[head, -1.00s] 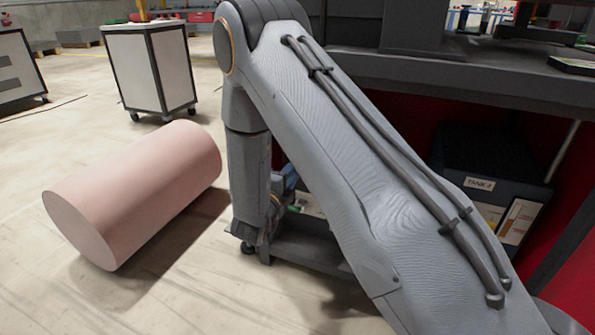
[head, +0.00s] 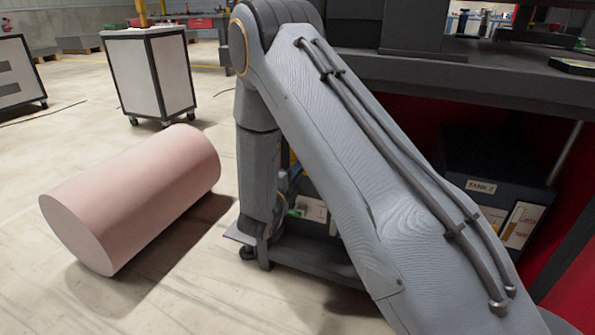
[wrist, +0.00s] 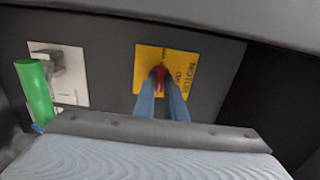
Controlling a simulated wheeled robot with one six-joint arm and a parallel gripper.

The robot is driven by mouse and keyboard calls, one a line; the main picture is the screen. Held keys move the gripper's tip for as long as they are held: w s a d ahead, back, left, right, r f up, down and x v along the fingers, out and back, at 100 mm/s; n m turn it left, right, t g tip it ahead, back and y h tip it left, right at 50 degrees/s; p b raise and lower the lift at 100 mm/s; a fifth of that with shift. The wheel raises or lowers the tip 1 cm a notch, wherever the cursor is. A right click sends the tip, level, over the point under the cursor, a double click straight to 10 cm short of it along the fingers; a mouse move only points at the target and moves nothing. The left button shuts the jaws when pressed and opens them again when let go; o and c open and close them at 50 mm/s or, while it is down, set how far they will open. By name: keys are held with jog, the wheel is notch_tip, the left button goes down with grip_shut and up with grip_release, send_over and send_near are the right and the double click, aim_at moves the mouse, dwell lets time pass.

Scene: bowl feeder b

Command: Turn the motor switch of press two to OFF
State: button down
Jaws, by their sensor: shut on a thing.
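The motor switch is a red lever (wrist: 160,74) on a yellow plate (wrist: 146,62) in the wrist view. The plate's right part bears sideways lettering that reads MOTOR and, less clearly, ON. No OFF mark can be read. My gripper (wrist: 162,88) has its two blue fingers closed around the red lever, one on each side. The lever's lower part is hidden between the fingers. In the head view my own arm covers the switch and the gripper.
A green cylindrical handle (wrist: 34,92) and a pale plate with a grey fitting (wrist: 68,66) are left of the switch.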

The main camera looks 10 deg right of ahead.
jog(key=shift+n+p, duration=0.3)
jog(key=n+p, duration=0.8)
jog(key=n, duration=0.9)
jog(key=n+p, duration=0.8)
jog(key=n, duration=1)
jog(key=shift+s+f, duration=0.15)
jog(key=shift+s, duration=0.05)
jog(key=shift+n, duration=0.3)
jog(key=c, duration=1.8)
grip_release()
